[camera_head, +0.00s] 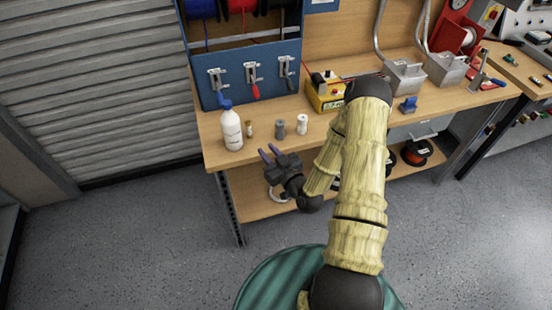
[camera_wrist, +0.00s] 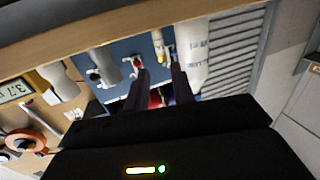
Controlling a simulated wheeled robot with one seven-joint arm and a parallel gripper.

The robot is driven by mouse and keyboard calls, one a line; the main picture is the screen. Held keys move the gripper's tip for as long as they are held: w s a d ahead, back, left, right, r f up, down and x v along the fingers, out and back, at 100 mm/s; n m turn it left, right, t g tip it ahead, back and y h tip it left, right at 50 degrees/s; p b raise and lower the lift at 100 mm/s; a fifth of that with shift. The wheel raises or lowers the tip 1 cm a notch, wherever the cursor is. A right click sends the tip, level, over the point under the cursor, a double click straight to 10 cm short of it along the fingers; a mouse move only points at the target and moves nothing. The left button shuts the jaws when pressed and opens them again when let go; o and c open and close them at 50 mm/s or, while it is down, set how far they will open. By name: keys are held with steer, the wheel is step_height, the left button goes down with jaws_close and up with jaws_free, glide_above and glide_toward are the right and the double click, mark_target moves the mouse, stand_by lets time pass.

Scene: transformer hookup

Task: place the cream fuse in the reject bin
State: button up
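A cream cylindrical fuse (camera_head: 302,124) stands upright near the front edge of the wooden bench, rightmost in a short row. Beside it stand a grey cylinder (camera_head: 280,128) and a small brass-coloured one (camera_head: 249,131). The cream one shows at the left of the tilted wrist view (camera_wrist: 60,81). My gripper (camera_head: 267,150) is just off the bench's front edge, left of the cream fuse and apart from it. In the wrist view my gripper (camera_wrist: 161,68) has its fingers apart with nothing held. Two grey metal bins (camera_head: 404,79) stand at the back right; I cannot tell which is the reject bin.
A white bottle (camera_head: 231,130) stands left of the row. A yellow box (camera_head: 325,93) and a small blue item (camera_head: 408,104) are farther right. A blue panel (camera_head: 250,78) with toggle clamps rises behind. Bare bench (camera_head: 455,98) lies before the bins.

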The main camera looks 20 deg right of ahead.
steer(key=s+r+m+g+h, duration=0.1)
steer(key=s+r+g+h, duration=0.1)
steer(key=s+r+g, duration=0.5)
steer(key=s+a+r+m+g+h, duration=0.1)
steer(key=s+r+m+g+h, duration=0.1)
steer(key=s+r+g, duration=0.5)
steer(key=s, duration=0.4)
steer(key=shift+s+h, duration=0.3)
steer(key=shift+h, duration=0.1)
steer(key=shift+r, duration=0.1)
steer(key=shift+c, duration=0.2)
